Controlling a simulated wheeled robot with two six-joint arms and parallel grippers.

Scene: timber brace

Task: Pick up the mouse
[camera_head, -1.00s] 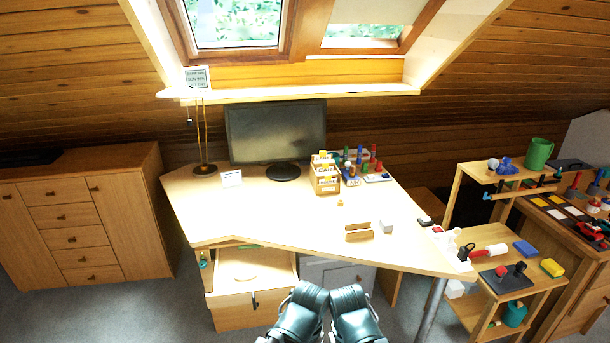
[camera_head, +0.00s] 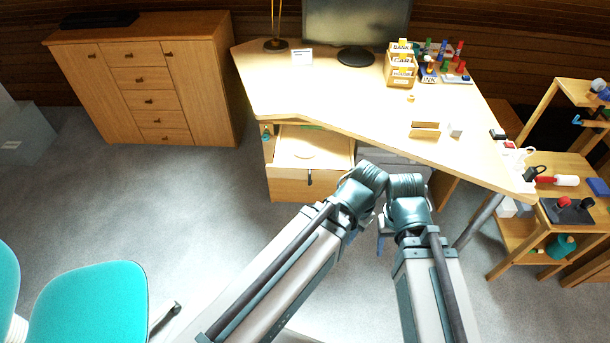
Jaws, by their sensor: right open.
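I cannot make out a mouse for certain. A small pale block-like thing (camera_head: 456,131) lies on the desk (camera_head: 345,110) right of a small wooden holder, and a small dark thing (camera_head: 498,134) lies near the desk's right edge; both are too small to identify. My right gripper (camera_head: 385,235) hangs below its wrist in front of the desk, open and apart from the things on the desk. My left gripper is mostly hidden behind its own arm; its jaws cannot be made out.
A monitor (camera_head: 357,22), a card box (camera_head: 401,68) and a wooden holder (camera_head: 425,129) stand on the desk. An open drawer (camera_head: 297,184) juts out below. A teal chair (camera_head: 90,305) stands lower left, a shelf cart (camera_head: 520,235) at right. Grey floor lies free at left.

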